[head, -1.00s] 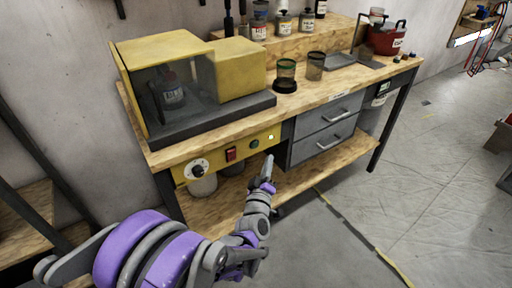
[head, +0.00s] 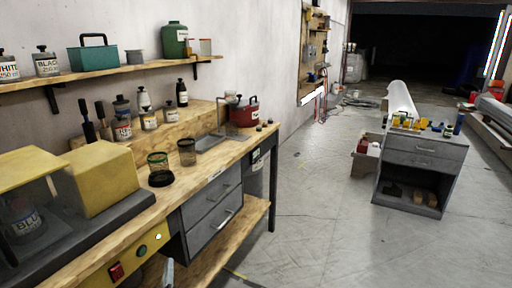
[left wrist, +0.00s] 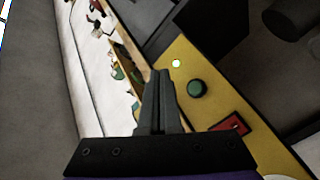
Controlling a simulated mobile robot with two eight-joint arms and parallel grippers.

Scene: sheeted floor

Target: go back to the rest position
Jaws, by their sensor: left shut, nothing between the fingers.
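The fingers look apart from the panel. My right gripper is in no view.
The wooden workbench (head: 215,158) with grey drawers (head: 212,212) runs along the left. A yellow machine (head: 95,178), mesh cups (head: 187,152) and a red container (head: 243,114) stand on it. A grey cabinet (head: 417,170) stands at right. The floor between (head: 315,220) is clear.

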